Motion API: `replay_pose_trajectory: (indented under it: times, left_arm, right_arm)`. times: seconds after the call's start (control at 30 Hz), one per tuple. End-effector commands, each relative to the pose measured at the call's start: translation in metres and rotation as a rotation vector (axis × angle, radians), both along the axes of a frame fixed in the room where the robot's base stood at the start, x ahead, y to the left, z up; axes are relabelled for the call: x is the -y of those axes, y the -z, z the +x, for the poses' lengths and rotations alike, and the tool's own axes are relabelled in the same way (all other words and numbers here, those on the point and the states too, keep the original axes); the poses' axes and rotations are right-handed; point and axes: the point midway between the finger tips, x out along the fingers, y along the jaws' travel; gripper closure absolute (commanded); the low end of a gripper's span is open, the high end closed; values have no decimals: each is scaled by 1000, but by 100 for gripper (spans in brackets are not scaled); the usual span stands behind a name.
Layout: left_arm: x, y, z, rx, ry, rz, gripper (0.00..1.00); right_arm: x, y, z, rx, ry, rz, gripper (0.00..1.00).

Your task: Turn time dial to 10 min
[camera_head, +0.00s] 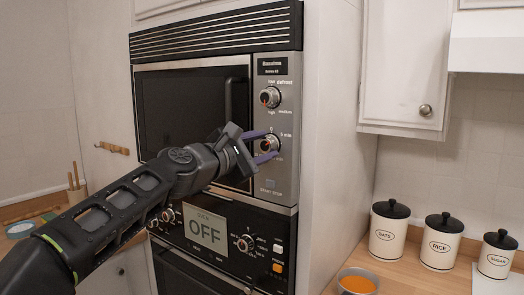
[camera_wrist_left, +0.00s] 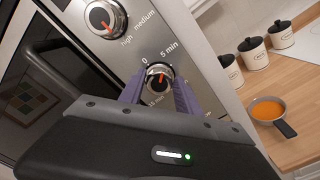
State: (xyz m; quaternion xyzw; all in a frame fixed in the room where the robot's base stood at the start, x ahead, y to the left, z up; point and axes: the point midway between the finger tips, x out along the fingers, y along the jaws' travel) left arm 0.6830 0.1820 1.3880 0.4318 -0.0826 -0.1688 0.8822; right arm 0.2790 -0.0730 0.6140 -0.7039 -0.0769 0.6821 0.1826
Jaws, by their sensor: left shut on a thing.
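The time dial (camera_head: 268,144) is the lower round knob on the microwave's right-hand panel. It also shows in the left wrist view (camera_wrist_left: 158,77), with an orange pointer on its face and the marks "0" and "5 min" above it. The exact mark the pointer meets is hard to tell. My left gripper (camera_head: 266,147) has its two purple fingers on either side of the dial, shut on it. In the left wrist view, the fingers (camera_wrist_left: 159,88) flank the dial, and the gripper body hides part of the lower markings. My right gripper is not in view.
The power dial (camera_head: 270,97) sits above, and a start/stop button (camera_head: 270,184) below. The oven panel with an "OFF" display (camera_head: 206,230) lies under the microwave. Canisters (camera_head: 441,241) and a pan of orange food (camera_head: 357,283) stand on the right counter.

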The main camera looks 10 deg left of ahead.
Motion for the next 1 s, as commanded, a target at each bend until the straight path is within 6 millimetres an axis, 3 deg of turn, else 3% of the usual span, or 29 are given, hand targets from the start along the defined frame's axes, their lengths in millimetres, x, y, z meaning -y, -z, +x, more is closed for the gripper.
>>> replay_pose_trajectory:
  times: [1.0]
  left_arm:
    - [2, 8, 0, 356, 3, 897, 100]
  right_arm:
    - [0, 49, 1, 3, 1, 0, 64]
